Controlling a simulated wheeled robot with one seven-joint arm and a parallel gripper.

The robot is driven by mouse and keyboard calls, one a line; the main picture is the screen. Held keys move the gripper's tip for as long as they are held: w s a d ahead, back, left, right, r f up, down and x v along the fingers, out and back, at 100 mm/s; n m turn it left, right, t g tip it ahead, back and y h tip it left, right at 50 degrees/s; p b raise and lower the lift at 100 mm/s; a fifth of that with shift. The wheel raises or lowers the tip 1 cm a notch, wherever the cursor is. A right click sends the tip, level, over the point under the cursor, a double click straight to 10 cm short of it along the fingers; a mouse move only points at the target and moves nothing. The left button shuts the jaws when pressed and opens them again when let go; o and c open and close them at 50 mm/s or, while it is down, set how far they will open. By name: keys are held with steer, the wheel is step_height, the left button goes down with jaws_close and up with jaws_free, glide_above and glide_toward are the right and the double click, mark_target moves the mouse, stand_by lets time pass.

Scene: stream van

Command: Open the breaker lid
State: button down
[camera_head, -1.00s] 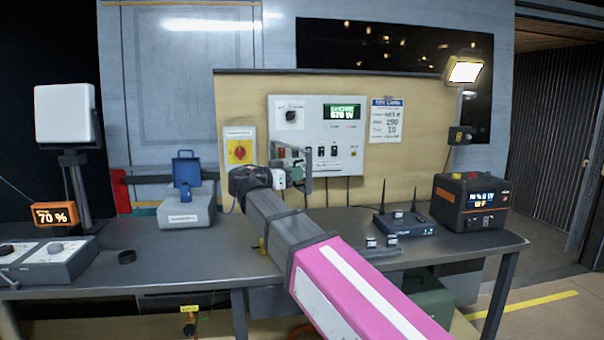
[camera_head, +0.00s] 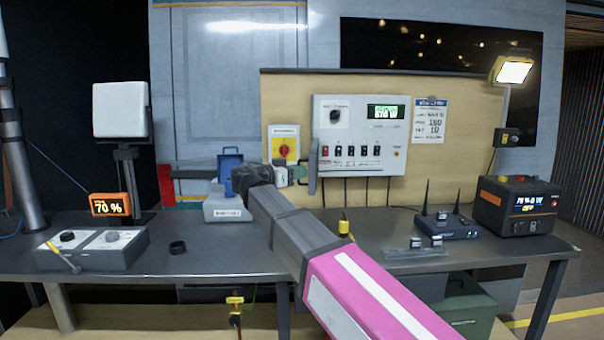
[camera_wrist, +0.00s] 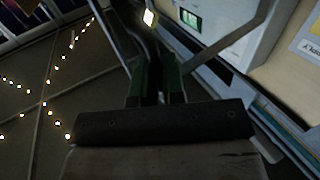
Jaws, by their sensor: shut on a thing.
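The white breaker panel (camera_head: 382,128) hangs on the tan board. Its row of several switches (camera_head: 350,150) is uncovered, with a red one at the left end. The breaker lid (camera_head: 313,166) is a narrow grey frame at the panel's left edge, seen nearly edge-on and swung out from the panel. My gripper (camera_head: 302,172) is at the lid's left side and shut on it. In the wrist view my dark green fingers (camera_wrist: 157,82) are close together. The exact contact is dark and hard to make out.
A red rotary switch (camera_head: 284,148) on a yellow plate is just left of the lid, close above my gripper. A blue-lidded box (camera_head: 222,209) stands left of my wrist. A router (camera_head: 447,227) and a power unit (camera_head: 516,205) are on the table (camera_head: 365,228) at right.

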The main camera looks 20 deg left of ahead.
steer(key=shift+w+a, duration=0.1)
steer(key=c, duration=1.2)
jaws_free()
steer(key=shift+c, duration=0.2)
steer(key=v, duration=1)
steer(key=shift+s+a, duration=0.25)
steer(key=shift+s, duration=0.05)
